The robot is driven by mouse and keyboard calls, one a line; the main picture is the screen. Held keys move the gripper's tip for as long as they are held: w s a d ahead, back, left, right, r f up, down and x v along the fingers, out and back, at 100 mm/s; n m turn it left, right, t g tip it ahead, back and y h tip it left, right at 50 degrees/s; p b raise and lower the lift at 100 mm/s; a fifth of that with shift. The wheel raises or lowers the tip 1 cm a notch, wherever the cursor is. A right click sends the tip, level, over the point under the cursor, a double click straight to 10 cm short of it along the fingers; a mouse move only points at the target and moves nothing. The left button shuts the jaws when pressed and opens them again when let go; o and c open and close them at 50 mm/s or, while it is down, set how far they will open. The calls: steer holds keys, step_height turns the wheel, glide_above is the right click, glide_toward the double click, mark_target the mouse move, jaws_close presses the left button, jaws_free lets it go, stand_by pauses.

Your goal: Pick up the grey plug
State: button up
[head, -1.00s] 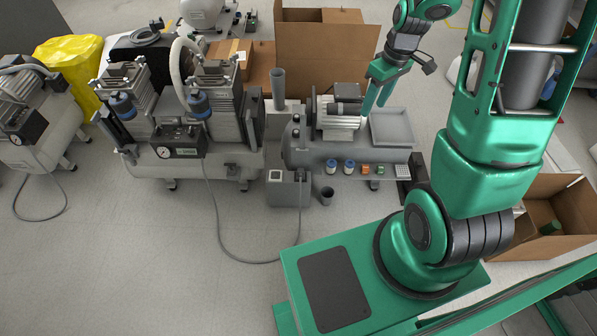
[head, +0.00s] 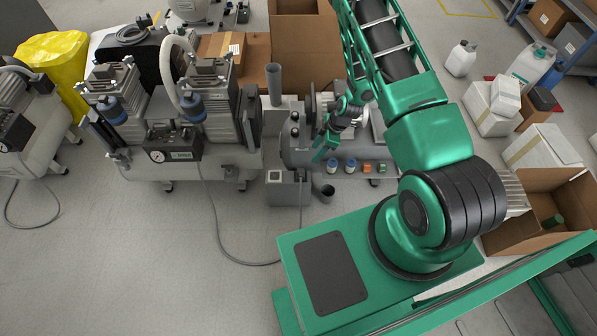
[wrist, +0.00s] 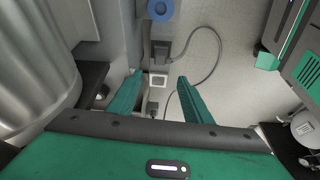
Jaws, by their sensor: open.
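The grey plug (wrist: 152,108) is small and dark in the wrist view, low between my fingers, with a cord beside it. In the head view what looks like the plug (head: 301,176) sits at the right of the top of a grey box (head: 286,193), by a white square socket (head: 274,175). The socket also shows in the wrist view (wrist: 158,80). My gripper (wrist: 160,74) is open and empty, its fingers on either side of the socket and plug in that picture. In the head view my gripper (head: 322,150) hangs above and right of the box, apart from it.
A grey upright tube (head: 274,85) stands behind the box. A large compressor (head: 215,125) stands left. The floor in front is clear except the cord.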

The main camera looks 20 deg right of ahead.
glide_toward(301, 170)
steer(key=shift+n, duration=0.4)
steer(key=x, duration=0.8)
steer(key=shift+f, duration=0.45)
jaws_close()
